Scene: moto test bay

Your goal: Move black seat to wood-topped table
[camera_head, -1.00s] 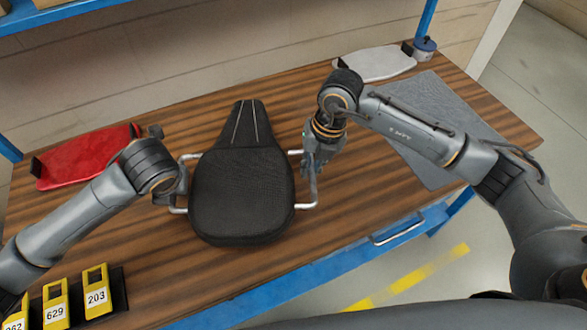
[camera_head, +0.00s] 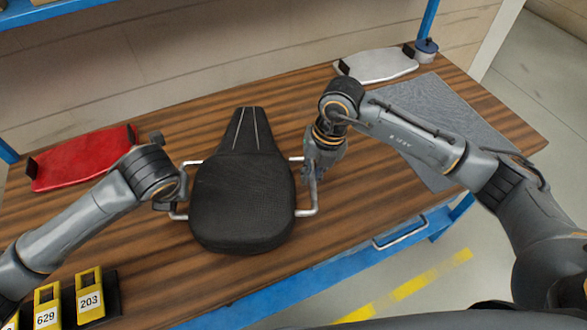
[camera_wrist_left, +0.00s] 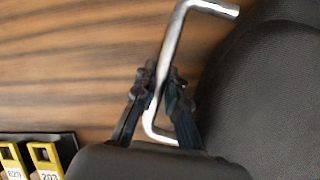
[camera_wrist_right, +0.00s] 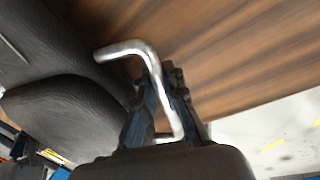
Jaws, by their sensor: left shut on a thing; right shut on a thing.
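The black seat (camera_head: 242,200) is over the wood-topped table (camera_head: 310,255), its narrow end toward the back wall. A silver handle sticks out on each side. My left gripper (camera_head: 180,192) is shut on the left handle, which shows between its fingers in the left wrist view (camera_wrist_left: 168,60). My right gripper (camera_head: 314,176) is shut on the right handle, which shows between its fingers in the right wrist view (camera_wrist_right: 135,50). I cannot tell whether the seat touches the tabletop.
A red panel (camera_head: 85,158) lies at the back left. A white panel (camera_head: 380,66) lies at the back right by a blue post. A grey mat (camera_head: 440,125) covers the right end. Yellow numbered tags (camera_head: 90,295) stand at the front left.

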